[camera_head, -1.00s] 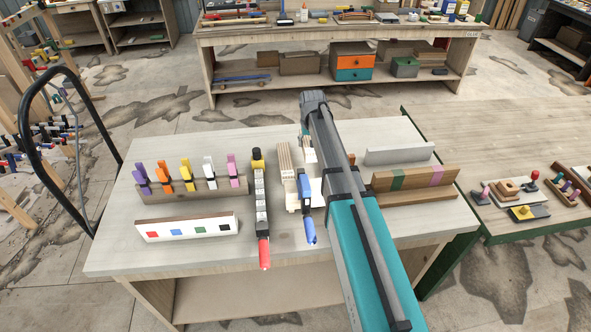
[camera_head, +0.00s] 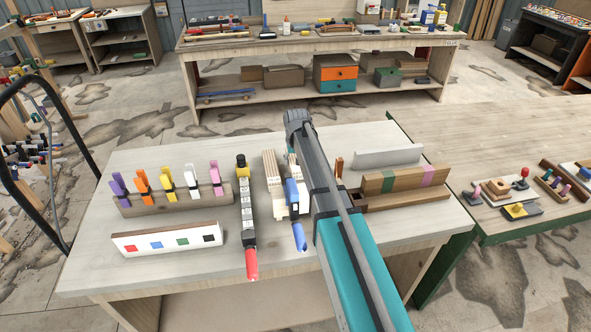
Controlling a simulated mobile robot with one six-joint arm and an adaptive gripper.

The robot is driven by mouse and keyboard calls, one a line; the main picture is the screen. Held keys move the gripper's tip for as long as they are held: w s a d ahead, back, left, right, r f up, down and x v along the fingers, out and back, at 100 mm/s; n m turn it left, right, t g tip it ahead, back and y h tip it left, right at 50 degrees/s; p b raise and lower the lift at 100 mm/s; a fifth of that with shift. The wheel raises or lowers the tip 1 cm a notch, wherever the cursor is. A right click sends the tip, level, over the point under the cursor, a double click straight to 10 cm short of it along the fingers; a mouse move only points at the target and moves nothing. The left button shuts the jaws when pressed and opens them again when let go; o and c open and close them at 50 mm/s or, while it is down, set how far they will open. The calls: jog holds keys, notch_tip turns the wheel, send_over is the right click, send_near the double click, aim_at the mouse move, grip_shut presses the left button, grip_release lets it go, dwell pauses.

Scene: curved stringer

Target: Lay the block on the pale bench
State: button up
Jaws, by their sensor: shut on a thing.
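The pale bench (camera_head: 90,255) stands in front of me, with a light grey-wood top. My arm reaches over it from the lower right. My gripper (camera_head: 293,160) is below the arm's far end, over the back middle of the bench, and is mostly hidden by the arm. It is shut on what seems to be a small pale block, barely visible; its gap to the bench top cannot be told. Pale wood strips (camera_head: 270,172) and a blue-handled clamp (camera_head: 298,236) are just beside it on the left.
On the bench are coloured clamps on a rack (camera_head: 180,203), a white panel with coloured squares (camera_head: 167,239), a red-tipped clamp (camera_head: 251,264), a striped wood block (camera_head: 408,179) and a grey angle piece (camera_head: 388,156). A green-edged table (camera_head: 450,145) adjoins right. The bench's front left is clear.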

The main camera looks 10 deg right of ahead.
jog(key=shift+f+b, duration=1.9)
jog(key=shift+f, duration=0.1)
jog(key=o, duration=1.2)
jog(key=shift+r, duration=0.2)
jog(key=r+p, duration=0.4)
jog(key=s+r+p, duration=0.1)
jog(key=r+p, duration=0.6)
jog(key=p, duration=0.1)
jog(key=shift+s+r, duration=0.4)
